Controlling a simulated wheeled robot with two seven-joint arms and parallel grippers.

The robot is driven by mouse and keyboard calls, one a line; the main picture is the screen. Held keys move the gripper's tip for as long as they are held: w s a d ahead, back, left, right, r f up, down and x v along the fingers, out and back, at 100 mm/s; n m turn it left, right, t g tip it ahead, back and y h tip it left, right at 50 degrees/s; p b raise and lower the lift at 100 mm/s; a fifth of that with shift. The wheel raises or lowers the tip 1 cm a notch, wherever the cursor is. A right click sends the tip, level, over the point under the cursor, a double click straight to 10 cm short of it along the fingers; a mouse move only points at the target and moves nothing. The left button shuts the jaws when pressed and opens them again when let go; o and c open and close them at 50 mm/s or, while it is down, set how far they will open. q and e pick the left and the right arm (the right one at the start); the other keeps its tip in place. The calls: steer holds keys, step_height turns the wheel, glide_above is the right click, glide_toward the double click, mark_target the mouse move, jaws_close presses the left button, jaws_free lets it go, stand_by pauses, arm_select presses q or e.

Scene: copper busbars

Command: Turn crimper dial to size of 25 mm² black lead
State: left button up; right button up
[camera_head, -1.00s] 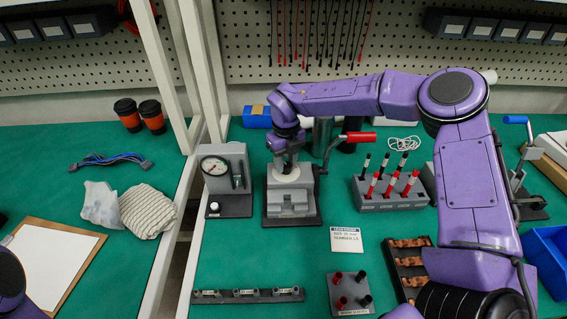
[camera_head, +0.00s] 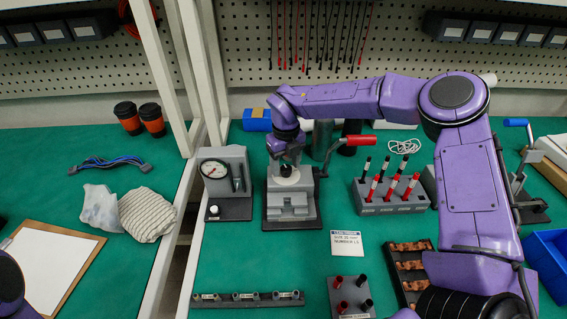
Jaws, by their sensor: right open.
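The grey crimper (camera_head: 290,207) stands on a dark base in the middle of the bench. Its red-handled lever (camera_head: 352,140) sticks out to the upper right. My right gripper (camera_head: 287,165) points down at the pale round dial (camera_head: 286,179) on top of the crimper and is open. Its fingers are small and partly hidden by my wrist, so contact cannot be told. The dial's marks are unreadable. Black leads (camera_head: 384,167) and red leads (camera_head: 391,187) stand in a grey rack (camera_head: 392,205) to the right. My left gripper is not in view.
A gauge stand (camera_head: 238,207) is just left of the crimper. A printed card (camera_head: 348,243), a small block with red and black pieces (camera_head: 350,312) and a tray of copper parts (camera_head: 411,292) lie in front.

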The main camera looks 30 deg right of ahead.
mark_target(286, 167)
step_height(286, 167, up, 10)
steer(key=b, duration=0.1)
steer(key=shift+r, duration=0.25)
